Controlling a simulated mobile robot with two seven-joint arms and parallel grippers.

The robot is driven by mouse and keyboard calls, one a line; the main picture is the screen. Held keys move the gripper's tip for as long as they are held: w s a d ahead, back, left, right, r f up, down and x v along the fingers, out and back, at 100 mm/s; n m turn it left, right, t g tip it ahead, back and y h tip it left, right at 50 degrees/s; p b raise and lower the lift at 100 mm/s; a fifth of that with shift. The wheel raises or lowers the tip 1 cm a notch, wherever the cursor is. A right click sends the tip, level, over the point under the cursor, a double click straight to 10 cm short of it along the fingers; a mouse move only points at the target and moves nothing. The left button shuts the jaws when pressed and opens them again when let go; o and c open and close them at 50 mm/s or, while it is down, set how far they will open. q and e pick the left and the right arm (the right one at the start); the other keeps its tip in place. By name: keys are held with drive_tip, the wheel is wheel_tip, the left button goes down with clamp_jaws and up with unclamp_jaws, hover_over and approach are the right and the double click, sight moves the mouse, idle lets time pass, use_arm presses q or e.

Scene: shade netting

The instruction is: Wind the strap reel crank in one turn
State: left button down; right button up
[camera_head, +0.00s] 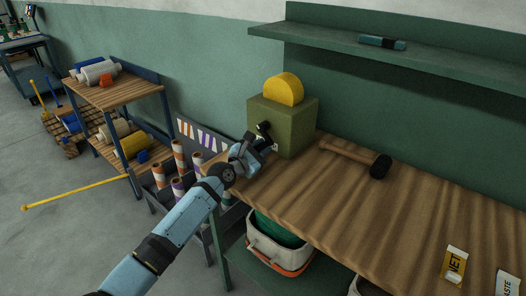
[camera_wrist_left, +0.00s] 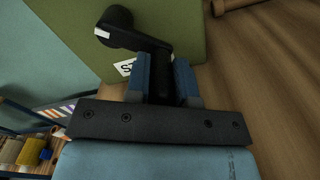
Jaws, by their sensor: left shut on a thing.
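The strap reel is an olive green box (camera_head: 290,128) with a yellow half-disc (camera_head: 284,90) standing out of its top, on the left end of the wooden bench. Its black crank (camera_head: 264,129) is on the box's side facing my left arm; in the left wrist view the crank (camera_wrist_left: 146,40) runs from its hub at upper left down to the grip. My left gripper (camera_head: 262,149) is beside the box. In the left wrist view its two blue fingers (camera_wrist_left: 163,82) are shut on the crank's black grip. A white label on the box is partly hidden. My right gripper is out of view.
A mallet (camera_head: 357,156) lies on the bench (camera_head: 345,205) right of the reel. A green shelf (camera_head: 430,66) runs above. Several striped rolls (camera_head: 179,158) stand in a rack left of the bench. A white bucket (camera_head: 275,250) sits beneath it.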

use_arm(q)
drive_tip(key=shift+w+a+f+m+b, duration=0.2)
drive_tip(key=shift+f+m+b, duration=0.15)
drive_tip(key=shift+m, duration=0.35)
drive_tip(key=c, duration=1)
unclamp_jaws()
drive_tip(key=shift+s+a+r, duration=0.1)
drive_tip(key=shift+s, duration=0.05)
drive_tip(key=p+v, duration=0.3)
drive_tip(key=v, duration=1)
drive_tip(key=shift+s+a, duration=0.2)
drive_tip(key=shift+s, duration=0.05)
